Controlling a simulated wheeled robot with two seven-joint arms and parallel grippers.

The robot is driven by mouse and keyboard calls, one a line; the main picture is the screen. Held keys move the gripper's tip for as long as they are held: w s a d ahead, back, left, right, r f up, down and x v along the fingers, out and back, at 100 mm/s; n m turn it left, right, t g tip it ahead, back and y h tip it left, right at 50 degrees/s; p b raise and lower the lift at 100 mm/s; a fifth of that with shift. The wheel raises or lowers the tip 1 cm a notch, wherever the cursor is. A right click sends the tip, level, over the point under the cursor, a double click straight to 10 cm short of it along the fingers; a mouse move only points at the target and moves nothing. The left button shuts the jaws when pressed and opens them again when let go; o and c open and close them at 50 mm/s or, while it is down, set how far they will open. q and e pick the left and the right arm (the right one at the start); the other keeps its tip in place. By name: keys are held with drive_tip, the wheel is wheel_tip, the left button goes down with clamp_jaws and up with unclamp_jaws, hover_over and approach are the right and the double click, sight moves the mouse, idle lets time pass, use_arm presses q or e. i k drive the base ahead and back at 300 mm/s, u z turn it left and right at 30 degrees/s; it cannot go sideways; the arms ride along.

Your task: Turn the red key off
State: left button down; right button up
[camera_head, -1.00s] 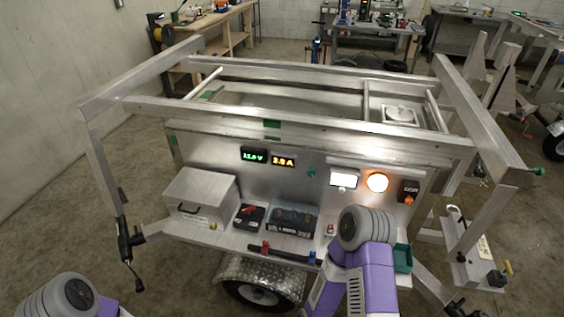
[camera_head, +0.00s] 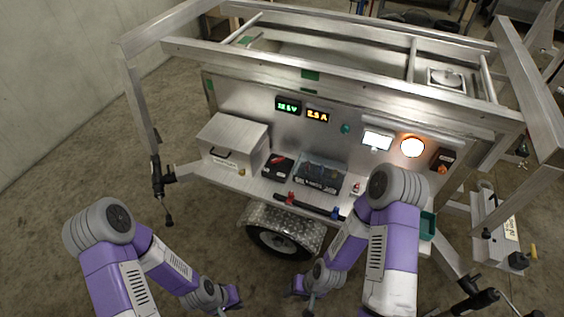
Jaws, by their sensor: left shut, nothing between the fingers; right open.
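The red key (camera_head: 278,158) sits on top of a small black switch box (camera_head: 277,168) on the trailer's front shelf, between the silver box and the battery. It looks upright to slightly slanted; its exact turn is too small to tell. My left gripper (camera_head: 233,298) is shut and empty, low in front of the trailer, well below and to the left of the key. My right gripper (camera_head: 304,293) is open and empty, below the shelf near the wheel. Both grippers are apart from the key, and nothing covers it.
A silver box (camera_head: 233,143) stands left of the switch box, a battery (camera_head: 320,175) right of it. A black bar with red and blue ends (camera_head: 312,206) lies along the shelf's front edge. A wheel under a fender (camera_head: 283,232) sits below. My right forearm covers the shelf's right part.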

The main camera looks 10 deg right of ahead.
sight(277, 161)
drive_tip(key=k, duration=0.6)
drive_tip(key=u, duration=0.8)
drive_tip(key=i, duration=1.45)
drive_tip(key=z, duration=0.4)
